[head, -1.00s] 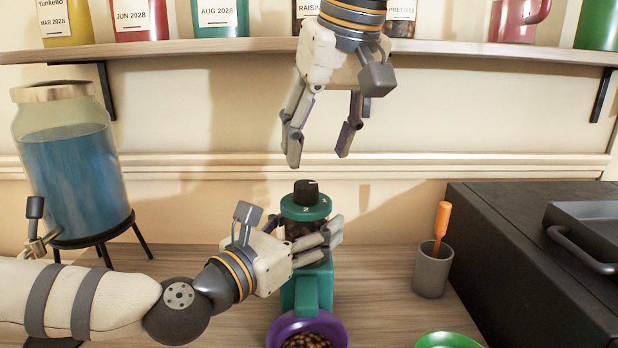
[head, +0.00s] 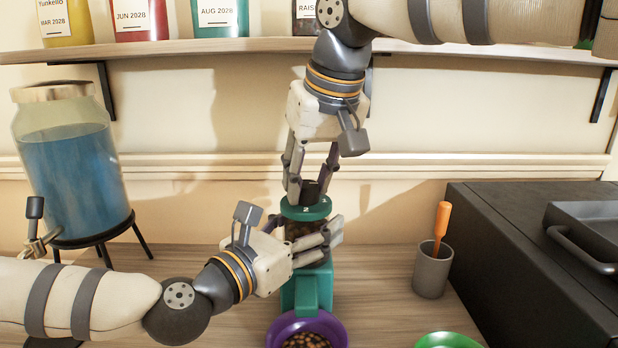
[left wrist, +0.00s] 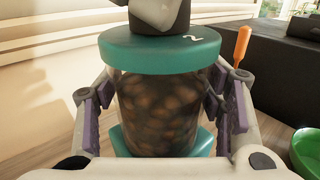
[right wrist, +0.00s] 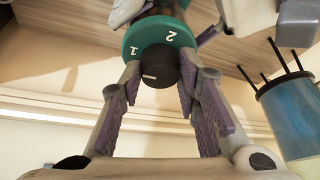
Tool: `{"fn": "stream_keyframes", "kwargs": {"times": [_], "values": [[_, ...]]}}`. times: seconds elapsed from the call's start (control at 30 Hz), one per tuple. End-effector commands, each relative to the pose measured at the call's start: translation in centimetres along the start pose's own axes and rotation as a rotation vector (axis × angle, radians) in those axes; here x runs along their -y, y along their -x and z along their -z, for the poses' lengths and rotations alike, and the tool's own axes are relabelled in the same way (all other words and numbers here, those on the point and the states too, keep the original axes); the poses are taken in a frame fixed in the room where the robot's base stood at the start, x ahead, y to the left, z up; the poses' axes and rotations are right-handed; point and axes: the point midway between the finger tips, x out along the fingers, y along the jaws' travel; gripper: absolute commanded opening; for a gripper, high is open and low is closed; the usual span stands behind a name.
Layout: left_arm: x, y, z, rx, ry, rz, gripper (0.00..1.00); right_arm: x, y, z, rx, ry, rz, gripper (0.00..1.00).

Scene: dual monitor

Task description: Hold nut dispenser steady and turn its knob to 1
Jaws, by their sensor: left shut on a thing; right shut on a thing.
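The nut dispenser has a teal body (head: 308,288), a clear jar of brown nuts (left wrist: 155,110) and a teal lid (head: 318,209). My left gripper (head: 322,241) is shut around the jar, with one finger on each side in the left wrist view. A black knob (right wrist: 158,66) stands on the lid. My right gripper (head: 308,188) reaches down from above and is shut on the knob, with its fingers on either side. In the right wrist view the knob's white line points left; the lid's 1 is at upper left and its 2 at the top right.
A purple bowl (head: 275,330) with nuts sits under the dispenser. A grey cup (head: 432,272) with an orange-handled tool stands to the right, beside a black appliance (head: 500,250). A blue-filled jar (head: 70,170) on a stand is at left. A shelf (head: 200,46) runs above.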

Motion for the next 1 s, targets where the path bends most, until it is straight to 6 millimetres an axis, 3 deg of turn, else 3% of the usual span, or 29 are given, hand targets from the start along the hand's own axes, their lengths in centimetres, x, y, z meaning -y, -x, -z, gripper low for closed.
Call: {"fn": "stream_keyframes", "kwargs": {"times": [0.23,0.53,0.57,0.63,1.0], "values": [[0.01,0.0,0.06,-0.001,0.001,0.0,0.01,0.13,-0.04,-0.03,-0.007,-0.144,-0.063,0.02],[0.01,0.0,0.06,-0.001,0.001,0.0,0.01,0.09,-0.08,-0.04,-0.007,-0.162,-0.067,0.02],[0.01,0.0,0.06,-0.001,0.001,0.0,0.01,0.08,-0.08,-0.04,-0.007,-0.162,-0.067,0.34],[0.0,0.0,0.06,-0.001,0.001,0.0,0.01,0.08,-0.08,-0.03,-0.007,-0.162,-0.067,0.5],[0.0,0.0,0.06,-0.001,0.001,0.0,0.01,0.13,0.79,0.03,-0.009,-0.162,-0.067,0.5]]}}
